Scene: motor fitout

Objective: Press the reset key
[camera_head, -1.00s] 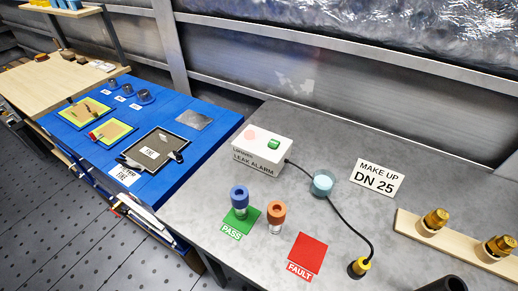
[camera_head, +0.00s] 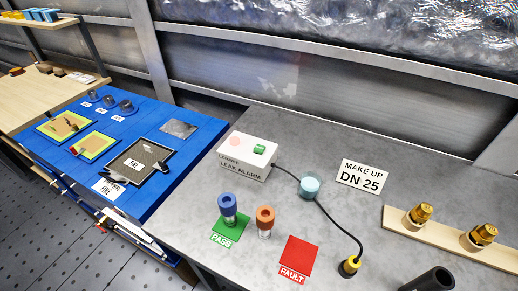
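The white leak alarm box (camera_head: 246,157) stands on the grey bench, left of centre. On its top are a green key (camera_head: 260,149) and a pale red round spot (camera_head: 236,141), which may be a lamp. I cannot read any marking that names the reset key. A black cable runs from the box past a clear cup with pale blue contents (camera_head: 309,185) to a yellow and black probe (camera_head: 349,266). Neither of my grippers shows in the head view.
The red FAULT mat (camera_head: 299,255) is bare. Brass fittings (camera_head: 417,217) stand on a wooden strip at right. A blue table (camera_head: 165,190) adjoins the bench at left.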

